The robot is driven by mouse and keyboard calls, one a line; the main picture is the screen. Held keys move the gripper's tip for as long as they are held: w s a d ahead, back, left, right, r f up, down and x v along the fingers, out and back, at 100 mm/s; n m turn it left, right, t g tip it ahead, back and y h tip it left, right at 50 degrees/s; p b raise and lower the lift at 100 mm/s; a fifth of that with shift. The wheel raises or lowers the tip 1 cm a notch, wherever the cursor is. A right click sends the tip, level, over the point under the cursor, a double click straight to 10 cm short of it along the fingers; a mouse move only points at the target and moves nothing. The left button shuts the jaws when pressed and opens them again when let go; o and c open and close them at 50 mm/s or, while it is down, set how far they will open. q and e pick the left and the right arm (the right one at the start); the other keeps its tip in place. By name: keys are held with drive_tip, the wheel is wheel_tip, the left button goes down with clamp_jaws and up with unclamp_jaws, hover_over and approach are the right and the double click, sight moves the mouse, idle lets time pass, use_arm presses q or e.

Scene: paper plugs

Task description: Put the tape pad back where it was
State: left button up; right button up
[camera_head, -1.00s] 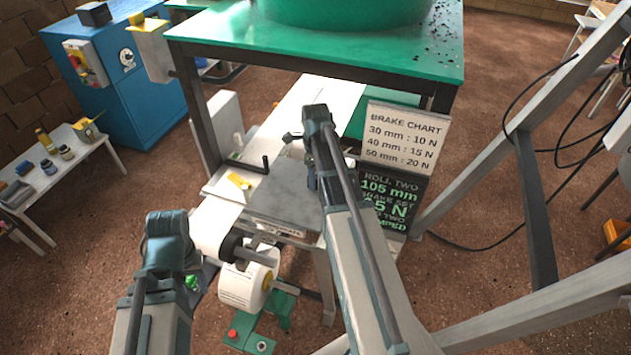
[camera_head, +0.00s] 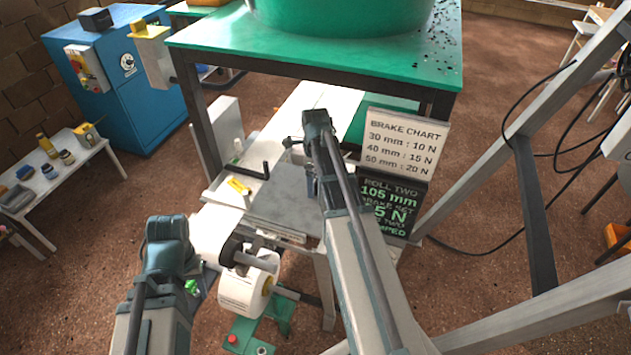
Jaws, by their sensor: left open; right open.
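I cannot tell for sure which thing is the tape pad. No held thing shows at either gripper.
A white roll (camera_head: 240,293) hangs on a spindle below the table front. The brake chart (camera_head: 402,141) stands above a dark board (camera_head: 387,207) at the right. A green-topped frame (camera_head: 310,50) overhangs behind. A side table (camera_head: 70,180) with small jars stands left.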

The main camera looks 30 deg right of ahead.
sight(315, 179)
wheel_tip(315, 179, up, 7)
drive_tip(key=p, duration=0.6)
drive_tip(key=shift+r+p, duration=0.2)
drive_tip(key=shift+p, duration=0.2)
drive_tip(key=shift+s+a+f, duration=0.1)
drive_tip(key=shift+a, duration=0.25)
drive_tip(key=s+a+n, duration=0.5)
drive_tip(key=a+n, duration=0.5)
drive_tip(key=s+a+n, duration=0.6)
drive_tip(key=a+n, duration=0.3)
drive_tip(key=n, duration=0.2)
drive_tip(key=s+a+n+h, duration=0.1)
drive_tip(key=s+a+n, duration=0.4)
drive_tip(key=a+n, duration=0.5)
drive_tip(key=shift+s+a+n, duration=0.2)
drive_tip(key=shift+a+n, duration=0.1)
drive_tip(key=shift+a, duration=0.05)
